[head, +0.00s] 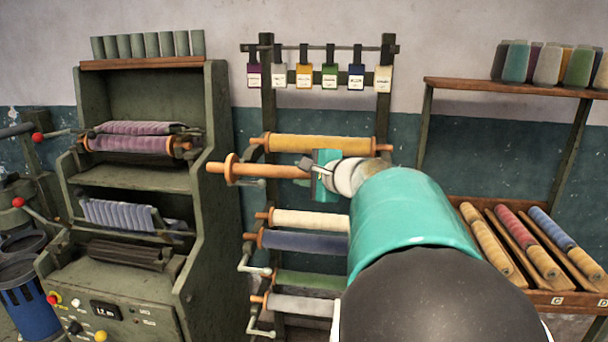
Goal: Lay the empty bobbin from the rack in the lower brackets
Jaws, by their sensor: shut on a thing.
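The empty bobbin (262,170) is a bare orange-brown rod with a round flange near its left end. My gripper (316,175) is shut on it toward its right part and holds it about level in front of the rack (384,108). My arm hides the bobbin's right end. The green machine (196,260) stands to the left. A purple roll (135,144) lies across its upper opening. Pleated blue-grey cloth (120,214) hangs in its lower opening, above a dark ribbed roller (125,254). I cannot clearly make out the lower brackets.
The rack carries a yellow bobbin (318,144), a white one (312,219), a navy one (305,242) and more below, with cranks jutting left. A slanted shelf (560,300) with colored rolls is at right. A narrow gap separates machine and rack.

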